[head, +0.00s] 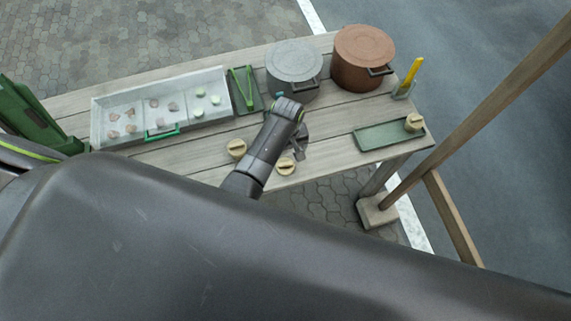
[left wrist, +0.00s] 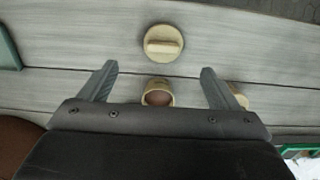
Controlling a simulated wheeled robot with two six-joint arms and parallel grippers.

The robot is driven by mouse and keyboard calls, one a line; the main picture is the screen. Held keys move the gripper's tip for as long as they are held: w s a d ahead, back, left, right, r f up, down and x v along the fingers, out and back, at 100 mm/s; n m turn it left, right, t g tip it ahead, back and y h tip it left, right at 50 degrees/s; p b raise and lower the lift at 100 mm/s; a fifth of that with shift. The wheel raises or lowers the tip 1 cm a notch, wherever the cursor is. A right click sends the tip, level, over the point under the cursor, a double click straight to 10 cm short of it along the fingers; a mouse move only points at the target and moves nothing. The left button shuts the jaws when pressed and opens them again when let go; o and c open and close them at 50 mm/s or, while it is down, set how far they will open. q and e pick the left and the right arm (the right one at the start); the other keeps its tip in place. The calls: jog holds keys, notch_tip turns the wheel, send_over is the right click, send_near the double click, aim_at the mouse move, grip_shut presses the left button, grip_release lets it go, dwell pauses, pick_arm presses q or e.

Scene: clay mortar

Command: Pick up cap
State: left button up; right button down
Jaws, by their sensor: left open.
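A round beige cap (head: 286,165) with a raised bar lies near the table's front edge. In the left wrist view this cap (left wrist: 163,42) shows in full, just beyond the fingertips. My left gripper (head: 301,143) is open and empty above the table, pointing down behind the cap; its two fingers show apart in the left wrist view (left wrist: 158,70). A small beige pot (left wrist: 158,93), open with a brown inside, sits between the fingers in that view. Another round beige piece with a bar (head: 236,149) lies to the left, partly hidden by a finger in the wrist view. My right gripper is not in view.
A green tray (head: 375,138) with a beige pot (head: 414,122) is at right. A wooden post (head: 480,103) rises beside the table.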

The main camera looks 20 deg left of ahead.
aim_at(285, 164)
pick_arm(q)
jog(key=shift+s+a+f, duration=0.1)
jog(key=shift+f, duration=2.35)
notch_tip(285, 164, down, 3)
jog(key=shift+a+f+b, duration=0.15)
jog(key=shift+b, duration=0.6)
jog(key=shift+f+b, duration=0.45)
jog(key=shift+r, duration=0.1)
jog(key=shift+c, duration=0.2)
jog(key=c, duration=1)
